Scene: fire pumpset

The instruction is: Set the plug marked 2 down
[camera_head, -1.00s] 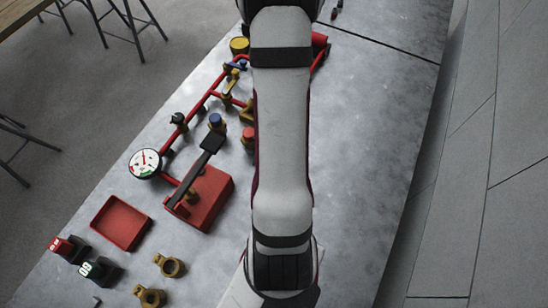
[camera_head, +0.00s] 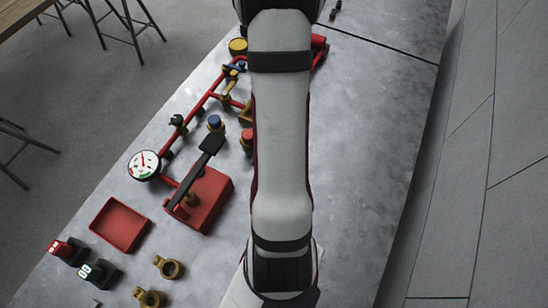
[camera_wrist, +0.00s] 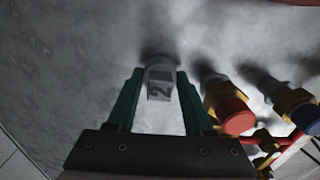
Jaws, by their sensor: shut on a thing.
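The plug marked 2 (camera_wrist: 159,84) is a small grey piece with a dark 2 on its face, in the wrist view. My gripper (camera_wrist: 157,88) has its two green fingers on either side of the plug and is shut on it. The plug is close to the grey table top (camera_wrist: 75,60), with a dark shadow just beyond it. I cannot tell whether it touches the surface. In the head view my arm hides the gripper and the plug.
Red-capped (camera_wrist: 231,115) and blue-capped (camera_wrist: 305,117) brass fittings stand close right of the gripper. The head view shows red pipework with a gauge (camera_head: 144,165), a red pump block (camera_head: 202,200), an empty red tray (camera_head: 120,224) and brass rings (camera_head: 169,268). The table's right side (camera_head: 375,150) is clear.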

